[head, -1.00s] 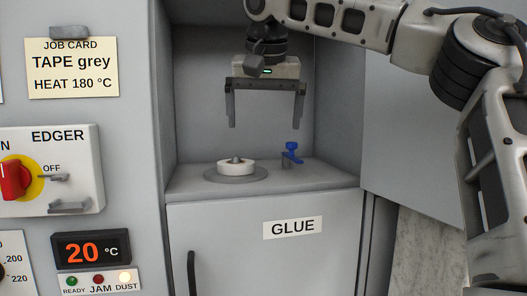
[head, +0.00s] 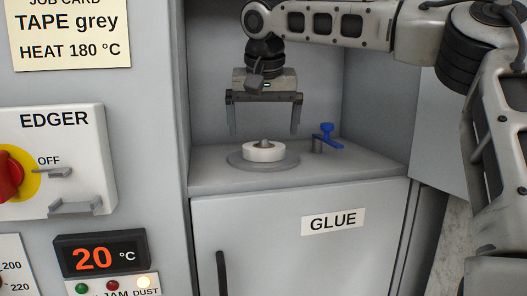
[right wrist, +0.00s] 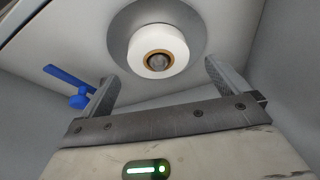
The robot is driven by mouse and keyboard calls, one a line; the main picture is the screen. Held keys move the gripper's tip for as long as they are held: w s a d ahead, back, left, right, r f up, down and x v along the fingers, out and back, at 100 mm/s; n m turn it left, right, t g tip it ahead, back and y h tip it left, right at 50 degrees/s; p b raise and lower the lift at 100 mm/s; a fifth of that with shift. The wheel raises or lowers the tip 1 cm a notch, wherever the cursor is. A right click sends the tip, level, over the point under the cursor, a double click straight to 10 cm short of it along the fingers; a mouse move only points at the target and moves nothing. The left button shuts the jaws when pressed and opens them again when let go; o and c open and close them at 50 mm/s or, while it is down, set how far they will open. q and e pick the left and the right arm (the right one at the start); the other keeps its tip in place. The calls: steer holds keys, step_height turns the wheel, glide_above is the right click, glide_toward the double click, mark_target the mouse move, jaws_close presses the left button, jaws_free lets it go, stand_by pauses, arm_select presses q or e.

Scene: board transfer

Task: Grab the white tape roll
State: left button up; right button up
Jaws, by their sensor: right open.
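The white tape roll (head: 263,151) lies flat on a round grey disc (head: 240,161) in the alcove, around a small grey spindle. In the right wrist view the white tape roll (right wrist: 158,50) shows a tan core ring around the spindle. My right gripper (head: 264,134) is open and empty, fingers pointing down, above the roll and apart from it. In the right wrist view my right gripper (right wrist: 162,82) has its fingers spread wider than the roll, with the roll beyond the tips. My left gripper is in neither view.
A blue lever valve (head: 326,130) stands right of the disc. Alcove walls close in the left, back and right. Below is a GLUE door (head: 333,222). Left are the EDGER switch (head: 55,160), a display (head: 100,255) reading 20 °C and a job card (head: 70,35) reading TAPE grey.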

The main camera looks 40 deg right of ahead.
mark_target(265, 140)
steer(key=x, duration=0.4)
steer(key=shift+w+d+f, duration=0.1)
steer(key=shift+d+f, duration=0.1)
steer(key=c, duration=1)
steer(key=shift+r, duration=0.2)
